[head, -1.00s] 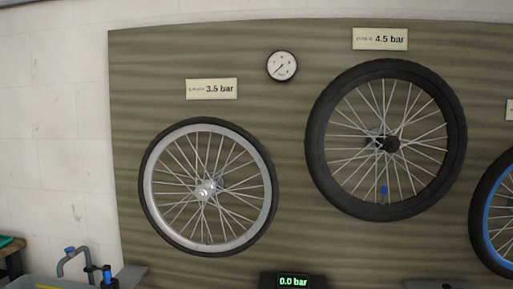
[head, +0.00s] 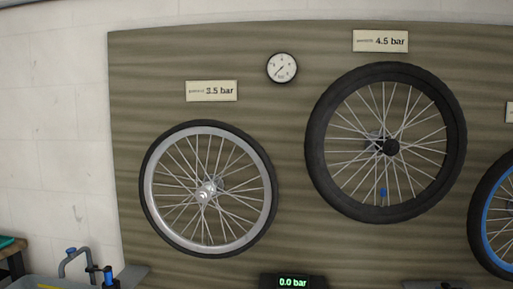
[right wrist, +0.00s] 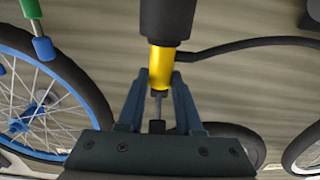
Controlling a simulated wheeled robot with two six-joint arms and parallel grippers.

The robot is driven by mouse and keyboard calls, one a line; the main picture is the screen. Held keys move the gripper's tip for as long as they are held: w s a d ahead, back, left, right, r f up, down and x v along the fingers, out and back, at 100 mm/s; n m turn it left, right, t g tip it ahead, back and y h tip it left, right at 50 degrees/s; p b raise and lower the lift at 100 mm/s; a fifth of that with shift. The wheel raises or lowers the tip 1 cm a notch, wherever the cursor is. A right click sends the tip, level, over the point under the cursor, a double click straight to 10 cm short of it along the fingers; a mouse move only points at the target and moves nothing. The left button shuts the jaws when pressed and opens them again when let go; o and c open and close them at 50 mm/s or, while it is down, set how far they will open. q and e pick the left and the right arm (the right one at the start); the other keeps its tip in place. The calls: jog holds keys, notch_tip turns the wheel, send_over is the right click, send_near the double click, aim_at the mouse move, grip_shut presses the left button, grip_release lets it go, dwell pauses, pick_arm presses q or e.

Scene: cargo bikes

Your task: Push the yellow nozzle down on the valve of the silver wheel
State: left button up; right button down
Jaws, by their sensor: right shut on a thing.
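The silver wheel (head: 149,190) hangs at the left of the board in the head view, with a bright rim and a black tyre. I cannot make out its valve there. In the right wrist view, my right gripper (right wrist: 158,88) is shut on the yellow nozzle (right wrist: 160,62). The nozzle has a thick black body (right wrist: 165,18) above it in the picture, and a thin grey pin shows between the fingers. Whether the nozzle touches any valve, I cannot tell. Neither gripper shows in the head view.
A black wheel (head: 318,150) with a blue piece near its lower rim and a blue-rimmed wheel (head: 480,220) hang further right. A gauge (head: 282,68) is on the board; a display (head: 293,282) reads 0.0 bar. A black hose (right wrist: 235,45) runs right from the nozzle.

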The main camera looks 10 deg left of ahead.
jog(key=shift+r, duration=0.1)
jog(key=c, duration=0.5)
grip_release()
jog(key=s+d, duration=0.1)
jog(key=s, duration=1.2)
jog(key=shift+s, duration=0.4)
